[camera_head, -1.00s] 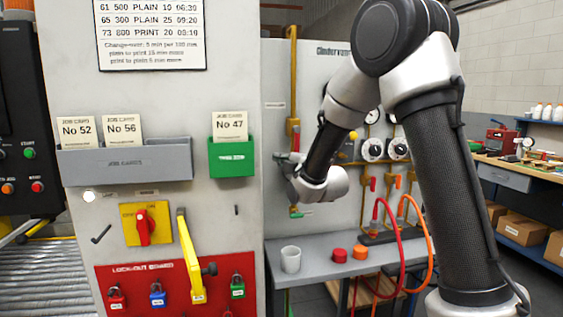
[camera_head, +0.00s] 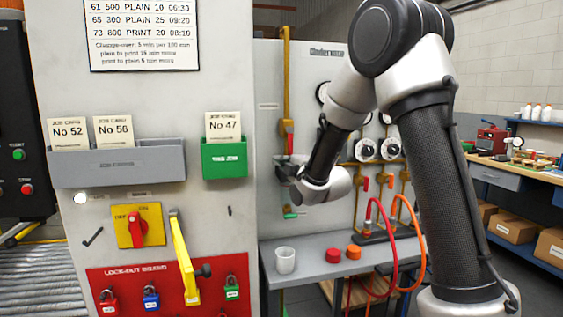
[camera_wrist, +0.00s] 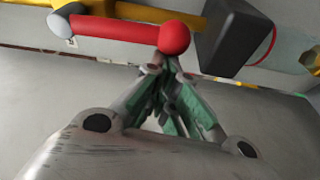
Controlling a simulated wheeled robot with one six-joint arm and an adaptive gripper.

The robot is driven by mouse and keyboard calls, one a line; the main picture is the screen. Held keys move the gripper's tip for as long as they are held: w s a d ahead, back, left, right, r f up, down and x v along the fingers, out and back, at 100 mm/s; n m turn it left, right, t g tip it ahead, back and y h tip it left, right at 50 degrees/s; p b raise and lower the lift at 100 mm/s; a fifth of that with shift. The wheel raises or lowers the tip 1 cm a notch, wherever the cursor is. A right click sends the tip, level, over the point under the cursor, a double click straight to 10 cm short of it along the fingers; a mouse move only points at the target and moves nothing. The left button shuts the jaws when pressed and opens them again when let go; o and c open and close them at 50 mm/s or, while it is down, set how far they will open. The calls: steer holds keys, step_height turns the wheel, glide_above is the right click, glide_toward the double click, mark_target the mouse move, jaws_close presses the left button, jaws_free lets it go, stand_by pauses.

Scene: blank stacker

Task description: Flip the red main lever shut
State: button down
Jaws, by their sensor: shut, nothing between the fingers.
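The red main lever (camera_head: 288,129) lies along the upright yellow pipe (camera_head: 287,70) on the grey panel behind the near cabinet. In the wrist view the red lever (camera_wrist: 118,28) runs nearly parallel to the pipe (camera_wrist: 150,12) and ends in a red ball. My gripper (camera_wrist: 163,66) is shut and empty, with its fingertips just short of the ball. I cannot tell whether they touch it.
A dark block (camera_wrist: 232,38) sits on the pipe beside the ball. The near cabinet (camera_head: 222,90) stands close on the left. Below are a grey bench (camera_head: 310,263) with a white cup (camera_head: 285,260), red and orange caps, and looping hoses (camera_head: 392,250).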

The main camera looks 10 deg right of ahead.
steer(key=shift+d, duration=0.2)
steer(key=d+r+n+g+h, duration=0.2)
steer(key=d+r+n, duration=0.4)
steer(key=d+n, duration=0.5)
steer(key=shift+d+g+h, duration=0.3)
steer(key=shift+d+h, duration=0.2)
steer(key=shift+d, duration=0.2)
steer(key=shift+r, duration=0.2)
stand_by(0.5)
